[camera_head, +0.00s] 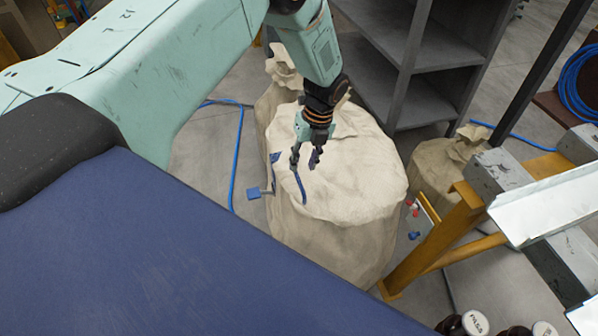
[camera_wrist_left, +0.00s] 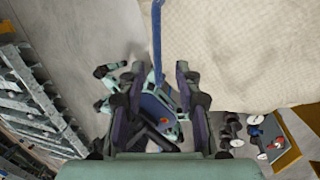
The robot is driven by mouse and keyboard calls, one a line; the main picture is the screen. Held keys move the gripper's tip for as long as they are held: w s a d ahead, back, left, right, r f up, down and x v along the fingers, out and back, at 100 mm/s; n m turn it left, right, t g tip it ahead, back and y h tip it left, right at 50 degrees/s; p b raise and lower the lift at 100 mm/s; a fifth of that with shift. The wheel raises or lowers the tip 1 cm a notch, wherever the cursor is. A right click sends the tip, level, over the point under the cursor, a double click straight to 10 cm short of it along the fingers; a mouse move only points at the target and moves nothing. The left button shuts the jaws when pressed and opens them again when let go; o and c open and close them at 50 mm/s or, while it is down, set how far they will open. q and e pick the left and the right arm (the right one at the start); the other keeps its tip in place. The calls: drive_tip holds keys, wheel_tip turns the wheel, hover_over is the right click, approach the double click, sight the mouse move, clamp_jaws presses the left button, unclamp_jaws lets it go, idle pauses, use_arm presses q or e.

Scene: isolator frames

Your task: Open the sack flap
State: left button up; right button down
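A large cream cloth sack (camera_head: 345,220) stands in the middle of the head view, with a rumpled top. A thin blue strap (camera_head: 300,188) hangs over its upper left side. My left gripper (camera_head: 307,160) points down over the sack top, close to the strap, its two fingers apart. In the left wrist view, the gripper (camera_wrist_left: 157,85) shows its fingers spread, with the blue strap (camera_wrist_left: 157,40) running down between them; I cannot tell whether they touch it. The sack cloth (camera_wrist_left: 235,55) fills the upper right there. The flap's edge is not clear. My right gripper is not in view.
Another sack (camera_head: 445,165) stands to the right, and part of one shows behind. A grey shelf (camera_head: 415,60) stands at the back. A yellow frame (camera_head: 440,250) is close on the right. A blue cable (camera_head: 236,160) runs along the floor at left.

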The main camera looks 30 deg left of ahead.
sight(298, 177)
use_arm(q)
drive_tip(key=x, duration=0.3)
drive_tip(key=shift+s+a+f+b, duration=0.2)
drive_tip(key=shift+a+f+b, duration=0.05)
drive_tip(key=shift+f+b, duration=0.1)
drive_tip(key=shift+w+d+f, duration=0.1)
drive_tip(key=shift+w+d, duration=0.05)
drive_tip(key=shift+c, duration=1.2)
clamp_jaws()
